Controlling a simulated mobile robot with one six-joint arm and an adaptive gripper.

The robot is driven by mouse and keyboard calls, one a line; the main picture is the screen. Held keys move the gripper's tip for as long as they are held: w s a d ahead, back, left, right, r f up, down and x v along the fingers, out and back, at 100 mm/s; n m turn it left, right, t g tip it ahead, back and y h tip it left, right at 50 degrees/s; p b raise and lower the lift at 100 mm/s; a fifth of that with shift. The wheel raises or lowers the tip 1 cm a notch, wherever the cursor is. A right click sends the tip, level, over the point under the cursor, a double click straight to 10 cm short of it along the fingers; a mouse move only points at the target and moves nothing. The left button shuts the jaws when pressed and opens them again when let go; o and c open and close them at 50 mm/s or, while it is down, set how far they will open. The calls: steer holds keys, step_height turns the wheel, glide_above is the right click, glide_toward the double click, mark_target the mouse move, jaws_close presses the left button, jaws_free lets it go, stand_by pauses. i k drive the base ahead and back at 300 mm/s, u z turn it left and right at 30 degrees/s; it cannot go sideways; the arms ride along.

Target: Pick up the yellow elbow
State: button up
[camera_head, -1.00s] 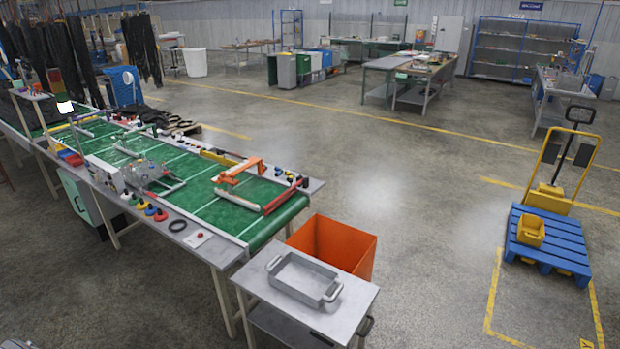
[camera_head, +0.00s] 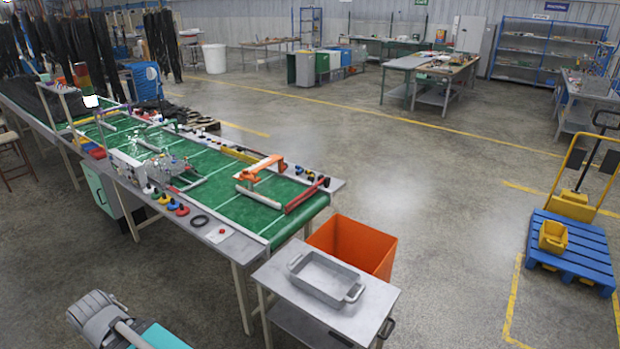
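A small yellow piece (camera_head: 165,198), which looks like the yellow elbow, sits on the grey front ledge of the long green-topped table. It stands in a row of small coloured pieces, between a white piece (camera_head: 149,188) on its left and a red piece (camera_head: 182,210) on its right. It is too small to make out its exact shape. Part of my arm, grey with a teal section, shows at the bottom left, apart from the table. I cannot make out my gripper's fingers.
A black ring (camera_head: 199,221) lies on the ledge right of the row. A metal fixture (camera_head: 160,165) stands behind it. A grey side table (camera_head: 375,300) with a metal tray (camera_head: 322,279) and an orange bin (camera_head: 385,247) stand at the right end. The floor in front is clear.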

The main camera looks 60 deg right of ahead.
mark_target(311, 173)
steer(key=z, duration=0.05)
steer(key=i, duration=2.9)
steer(key=z, duration=1.6)
